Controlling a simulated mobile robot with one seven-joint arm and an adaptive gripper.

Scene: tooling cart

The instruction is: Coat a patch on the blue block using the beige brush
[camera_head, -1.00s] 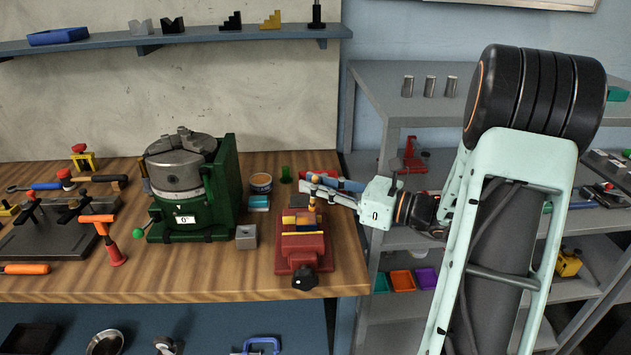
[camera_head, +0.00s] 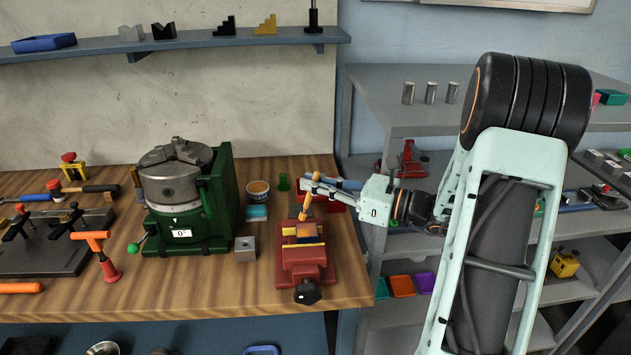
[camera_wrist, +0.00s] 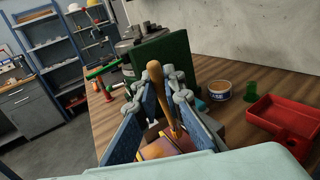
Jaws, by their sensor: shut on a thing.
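My gripper (camera_head: 310,188) is shut on the beige brush (camera_head: 304,210), which slants down over the red vise (camera_head: 306,272). In the wrist view the brush handle (camera_wrist: 155,78) stands between my two fingers (camera_wrist: 163,103). Its lower end reaches down toward the block in the vise; I cannot tell whether it touches. The blue block (camera_head: 304,239) sits in the vise between yellow strips. It looks dark blue on its near part and orange-brown on top. In the wrist view its top (camera_wrist: 160,148) is partly hidden by the fingers and my gripper's body.
A green-backed chuck fixture (camera_head: 180,190) stands left of the vise. A paint can (camera_head: 258,189), a cyan block (camera_head: 257,212), a grey block (camera_head: 245,248) and a green cup (camera_head: 284,184) are near it. A red tray (camera_wrist: 283,122) lies behind the vise.

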